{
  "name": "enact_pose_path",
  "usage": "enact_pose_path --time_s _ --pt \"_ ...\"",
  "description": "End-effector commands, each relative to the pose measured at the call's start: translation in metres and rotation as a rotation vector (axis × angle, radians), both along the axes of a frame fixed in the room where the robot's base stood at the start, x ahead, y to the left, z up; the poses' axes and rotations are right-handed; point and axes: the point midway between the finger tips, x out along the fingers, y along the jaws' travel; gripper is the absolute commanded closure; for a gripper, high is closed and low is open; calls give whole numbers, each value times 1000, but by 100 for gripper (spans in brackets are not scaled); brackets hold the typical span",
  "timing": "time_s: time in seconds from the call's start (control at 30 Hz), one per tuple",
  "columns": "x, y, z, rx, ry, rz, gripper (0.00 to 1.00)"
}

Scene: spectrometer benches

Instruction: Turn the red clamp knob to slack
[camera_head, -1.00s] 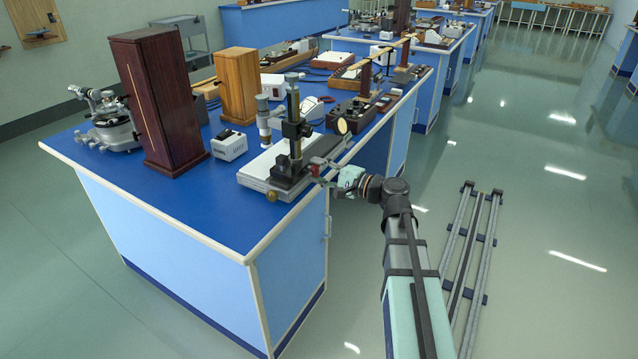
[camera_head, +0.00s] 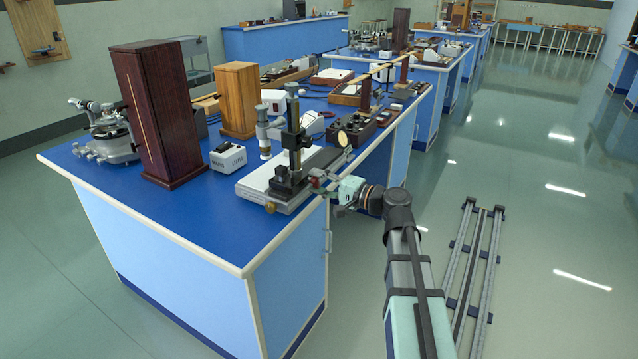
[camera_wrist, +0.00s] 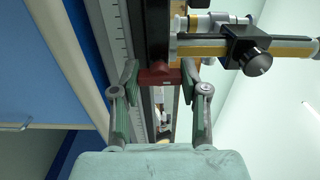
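The red clamp knob (camera_wrist: 158,77) shows in the wrist view as a short, dark red block across a dark post. My gripper (camera_wrist: 160,82) has its two green-grey fingers apart, one on each side of the red part. Their tips look level with it and very close to its ends; whether they press on it I cannot tell. In the head view my gripper (camera_head: 326,184) is at the right side of the upright instrument (camera_head: 292,140), by a small red part low on its post. The fingertips are too small there to judge the grip.
The instrument stands on a pale base plate (camera_head: 253,188) near the corner of the blue bench (camera_head: 190,205). In the wrist view a horizontal rod with a black knob (camera_wrist: 257,62) lies right of the post. Floor rails (camera_head: 470,265) lie at the right.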

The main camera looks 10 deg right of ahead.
Motion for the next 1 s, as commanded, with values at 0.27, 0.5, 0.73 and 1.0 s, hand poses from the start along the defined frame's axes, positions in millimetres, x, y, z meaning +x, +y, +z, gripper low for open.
enact_pose_path --time_s 0.27,0.5,0.73,1.0 --pt "0 0 0 1 1 0 31" --pt "-6 -6 0 1 1 -1 31" --pt "-30 -32 0 1 0 -4 31" --pt "-65 -69 0 1 1 -3 31"
